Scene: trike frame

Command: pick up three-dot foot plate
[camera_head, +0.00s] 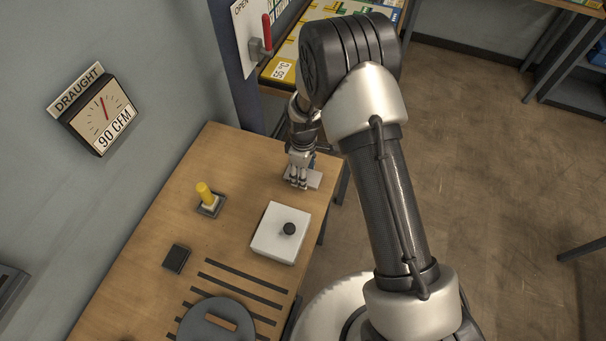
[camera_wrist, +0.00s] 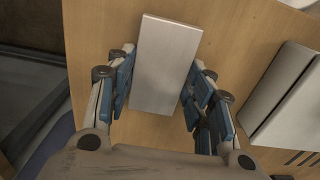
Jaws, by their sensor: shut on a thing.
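A flat pale grey rectangular plate (camera_wrist: 167,55) lies between the blue-padded fingers of my gripper (camera_wrist: 160,88) in the wrist view. I take it to be the three-dot foot plate, but no dots show on the face I see. My gripper is shut on it, with pads along both long sides. In the head view my gripper (camera_head: 299,180) points down at the far right part of the wooden table (camera_head: 240,160), and the plate (camera_head: 315,180) shows partly beside the fingers. I cannot tell whether the plate touches the table.
A white box with a black knob (camera_head: 275,240) stands nearby; it also shows at right in the wrist view (camera_wrist: 285,90). Further left are a yellow peg on a base (camera_head: 206,197), a small black block (camera_head: 176,258), dark slots and a dark round disc (camera_head: 205,322). The table edge is close.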

